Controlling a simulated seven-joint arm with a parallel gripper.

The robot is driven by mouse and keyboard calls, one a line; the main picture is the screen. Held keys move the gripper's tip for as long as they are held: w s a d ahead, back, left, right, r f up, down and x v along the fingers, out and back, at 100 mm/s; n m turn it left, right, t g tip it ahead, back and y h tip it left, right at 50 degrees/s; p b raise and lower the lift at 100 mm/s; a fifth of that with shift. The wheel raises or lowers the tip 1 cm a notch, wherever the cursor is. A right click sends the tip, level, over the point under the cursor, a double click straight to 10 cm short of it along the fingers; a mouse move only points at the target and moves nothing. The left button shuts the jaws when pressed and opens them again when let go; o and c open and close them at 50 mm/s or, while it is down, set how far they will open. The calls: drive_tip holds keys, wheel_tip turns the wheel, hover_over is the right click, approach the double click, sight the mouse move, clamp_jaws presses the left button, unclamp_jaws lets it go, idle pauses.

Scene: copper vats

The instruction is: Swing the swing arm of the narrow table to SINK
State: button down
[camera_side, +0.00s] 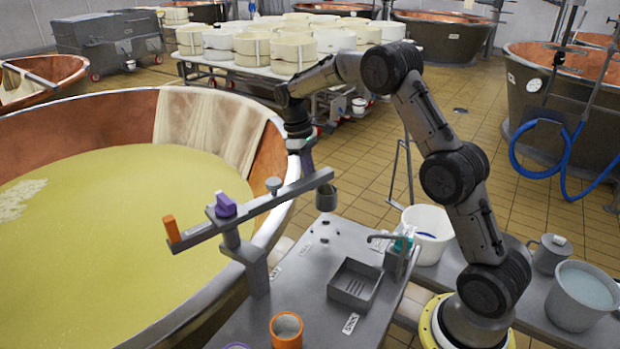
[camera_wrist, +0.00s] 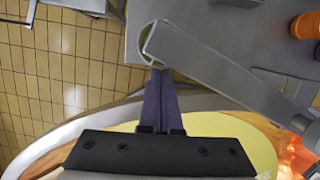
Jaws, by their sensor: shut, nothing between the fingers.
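The swing arm (camera_side: 268,203) is a grey bar on a post at the vat-side edge of the narrow table (camera_side: 300,300). It has an orange grip (camera_side: 172,230) over the vat, a purple knob (camera_side: 225,205), and a dark cup (camera_side: 327,199) at its far end, above the table's back edge. The sink (camera_side: 355,284) is a square grey basin with a SINK label (camera_side: 350,324) in front. My gripper (camera_side: 308,168) is shut and empty, its purple fingers beside the bar's cup end. In the wrist view the fingertips (camera_wrist: 161,72) are close against the bar (camera_wrist: 215,80); contact is unclear.
The large copper vat (camera_side: 262,155) of yellow liquid lies left of the table. A tap (camera_side: 385,240) stands beside the sink. An orange cup (camera_side: 286,330) stands at the table's front. A white bucket (camera_side: 428,232) is behind the tap. Tiled floor lies open beyond.

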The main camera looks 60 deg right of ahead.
drive_tip(key=s+a+m+y, duration=0.1)
drive_tip(key=s+a+m, duration=0.3)
drive_tip(key=s, duration=0.4)
drive_tip(key=s+a+m+y, duration=0.1)
drive_tip(key=s+a+m, duration=0.4)
drive_tip(key=s, duration=0.4)
drive_tip(key=shift+s+a+t, duration=0.2)
drive_tip(key=shift+a+t, duration=0.1)
drive_tip(key=shift+a, duration=0.05)
